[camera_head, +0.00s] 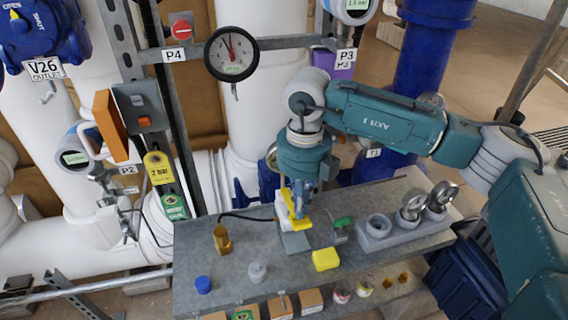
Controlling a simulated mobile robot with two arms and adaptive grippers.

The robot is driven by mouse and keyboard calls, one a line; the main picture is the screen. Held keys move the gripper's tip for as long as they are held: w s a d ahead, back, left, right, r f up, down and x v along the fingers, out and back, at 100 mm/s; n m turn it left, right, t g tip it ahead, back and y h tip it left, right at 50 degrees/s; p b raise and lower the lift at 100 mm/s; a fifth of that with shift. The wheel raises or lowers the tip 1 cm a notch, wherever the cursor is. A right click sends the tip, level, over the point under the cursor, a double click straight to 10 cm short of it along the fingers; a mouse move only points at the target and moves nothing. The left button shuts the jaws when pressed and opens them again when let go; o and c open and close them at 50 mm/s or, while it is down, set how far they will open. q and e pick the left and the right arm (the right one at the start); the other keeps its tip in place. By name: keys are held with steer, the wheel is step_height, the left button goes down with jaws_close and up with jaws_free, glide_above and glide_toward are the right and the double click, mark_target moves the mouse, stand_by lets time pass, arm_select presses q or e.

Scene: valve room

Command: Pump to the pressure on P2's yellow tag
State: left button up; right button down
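The yellow tag (158,168) reads "2 bar" and hangs at left, right of the P2 label (128,169). A round gauge with a pale green display (75,158) is left of that label; its reading is too small to make out. A small device with a white body (284,209) and yellow parts, possibly the pump, stands on the grey bench (215,265). My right gripper (298,205) points down directly at this device, its fingers overlapping the yellow parts. Whether they grip it cannot be told. My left gripper is out of view.
A brass fitting (222,239), blue cap (203,285), grey cap (257,272) and yellow block (326,259) sit on the bench. A grey holder (404,233) with ring-topped parts is at right. A dial gauge (231,54) hangs above. Pipes stand behind.

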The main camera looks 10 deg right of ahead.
mark_target(300, 221)
steer(key=shift+f+b, duration=2.25)
steer(key=shift+f, duration=0.35)
steer(key=shift+r+p, duration=1.25)
steer(key=shift+r, duration=1.3)
steer(key=shift+f+b, duration=2.1)
steer(key=shift+f, duration=0.45)
steer(key=shift+r+p, duration=1.35)
steer(key=shift+r, duration=1.25)
